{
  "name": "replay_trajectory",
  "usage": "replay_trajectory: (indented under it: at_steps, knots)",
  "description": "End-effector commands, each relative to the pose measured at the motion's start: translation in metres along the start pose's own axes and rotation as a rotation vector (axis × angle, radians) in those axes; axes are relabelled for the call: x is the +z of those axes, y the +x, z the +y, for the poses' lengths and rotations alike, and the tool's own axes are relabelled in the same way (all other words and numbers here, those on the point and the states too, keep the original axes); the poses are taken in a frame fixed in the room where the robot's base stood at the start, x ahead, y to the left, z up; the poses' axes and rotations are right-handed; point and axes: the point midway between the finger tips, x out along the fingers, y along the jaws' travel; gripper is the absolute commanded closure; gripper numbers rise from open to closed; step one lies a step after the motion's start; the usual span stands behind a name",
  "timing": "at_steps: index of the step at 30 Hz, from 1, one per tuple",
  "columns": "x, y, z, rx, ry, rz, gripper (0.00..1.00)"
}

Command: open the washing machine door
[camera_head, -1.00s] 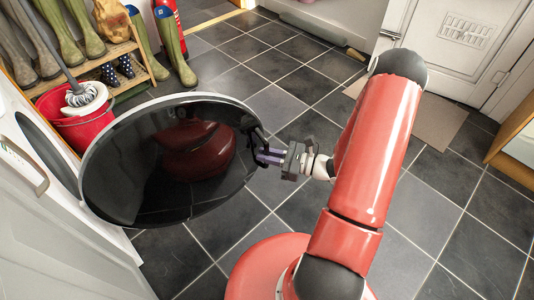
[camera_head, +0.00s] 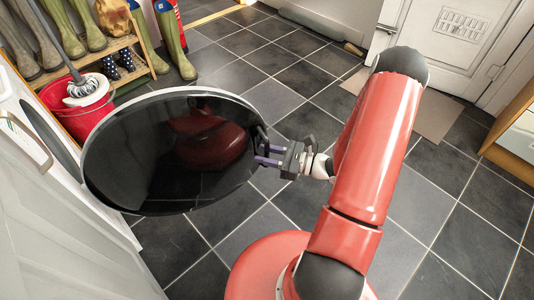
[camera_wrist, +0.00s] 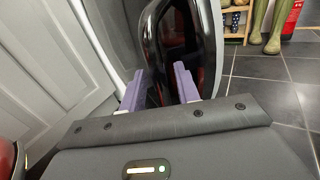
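The washing machine door (camera_head: 150,155) is a round dark glass disc with a pale rim. It stands swung well out from the round opening (camera_head: 48,130) in the white front at the left. My gripper (camera_head: 267,155) is at the door's right edge, by the dark handle (camera_head: 257,138). Its two purple fingers are spread apart. In the wrist view the fingers (camera_wrist: 158,88) are also apart, with the dark door edge (camera_wrist: 166,45) between and ahead of them. I cannot tell whether either finger touches the handle.
A red bucket (camera_head: 82,122) with a mop stands behind the door. A wooden rack (camera_head: 143,72) with several boots is at the back left. A pale panel with a handle (camera_head: 28,140) is at the near left. The tiled floor is clear in the middle.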

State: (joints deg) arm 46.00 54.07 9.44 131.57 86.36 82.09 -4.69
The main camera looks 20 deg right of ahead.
Motion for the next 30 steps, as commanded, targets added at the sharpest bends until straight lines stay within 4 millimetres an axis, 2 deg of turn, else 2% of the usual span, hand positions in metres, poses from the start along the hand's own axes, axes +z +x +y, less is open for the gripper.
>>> replay_trajectory:
  at_steps: [8,16,21,30]
  knots:
    - [0.000,-0.007,-0.002,-0.005,-0.001,0.001,0.68]
    - [-0.001,-0.051,-0.001,-0.006,0.000,0.002,0.68]
    - [-0.001,-0.072,-0.001,-0.003,-0.001,0.002,0.68]
    - [0.000,-0.078,0.000,0.000,-0.001,0.000,0.68]
